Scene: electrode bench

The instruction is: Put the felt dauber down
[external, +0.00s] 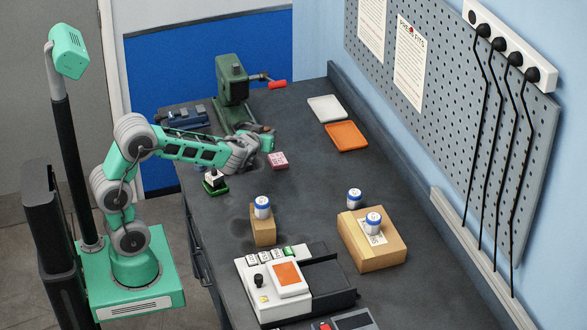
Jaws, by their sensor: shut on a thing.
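My gripper (264,140) is over the far left part of the dark bench, beside the green hand-cranked machine. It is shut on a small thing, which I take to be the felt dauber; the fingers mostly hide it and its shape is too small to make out. I cannot tell whether it touches the bench top. A pink block (278,160) lies on the bench just to the right of and below the gripper.
The green machine (233,88) has a red-handled crank. A white tray (327,109) and an orange tray (346,136) lie behind.

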